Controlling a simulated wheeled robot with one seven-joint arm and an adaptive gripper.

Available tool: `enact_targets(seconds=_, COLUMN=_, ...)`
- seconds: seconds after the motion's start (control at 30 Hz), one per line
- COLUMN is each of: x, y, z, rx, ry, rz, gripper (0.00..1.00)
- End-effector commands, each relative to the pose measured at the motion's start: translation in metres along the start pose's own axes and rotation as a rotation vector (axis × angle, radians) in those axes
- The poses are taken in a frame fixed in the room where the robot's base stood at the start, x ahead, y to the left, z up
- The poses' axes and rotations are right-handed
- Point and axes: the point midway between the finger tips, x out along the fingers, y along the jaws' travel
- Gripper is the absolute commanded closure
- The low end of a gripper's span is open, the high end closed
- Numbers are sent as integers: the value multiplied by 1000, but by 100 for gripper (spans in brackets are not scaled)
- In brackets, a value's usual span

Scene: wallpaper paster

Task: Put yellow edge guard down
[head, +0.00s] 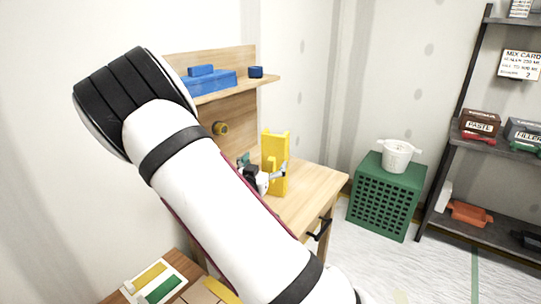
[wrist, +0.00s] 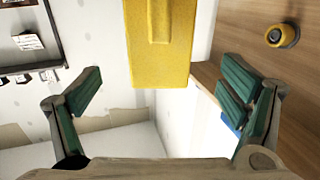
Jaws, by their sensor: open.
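The yellow edge guard (head: 275,162) stands upright on the wooden workbench (head: 318,185) in the head view. In the wrist view the yellow edge guard (wrist: 158,45) fills the top middle, ahead of the fingers. My gripper (head: 264,178) is beside the guard in the head view, partly hidden by my arm. In the wrist view my gripper (wrist: 158,88) is open, with green-padded fingers wide apart and nothing between the pads. I cannot tell whether a finger touches the guard.
A shelf above the bench holds a blue case (head: 209,81) and a small dark blue block (head: 256,72). A round yellow-black item (head: 220,128) is on the back panel. A green crate (head: 384,200) with a white pot (head: 397,155) and a dark rack (head: 478,205) stand to the right.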

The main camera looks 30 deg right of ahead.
Motion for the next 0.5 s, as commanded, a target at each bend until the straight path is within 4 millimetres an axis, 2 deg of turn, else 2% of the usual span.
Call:
enact_targets(seconds=0.1, x=-17, y=0, z=0, rx=-1, ry=0, rz=-1, gripper=10)
enact_targets(seconds=0.2, x=-25, y=0, z=0, rx=0, ry=0, rz=-1, gripper=10)
enact_targets(seconds=0.37, x=-29, y=0, z=0, rx=1, ry=-2, rz=0, gripper=10)
enact_targets(seconds=0.5, x=-31, y=-3, z=4, rx=33, ry=-80, rz=-15, gripper=10)
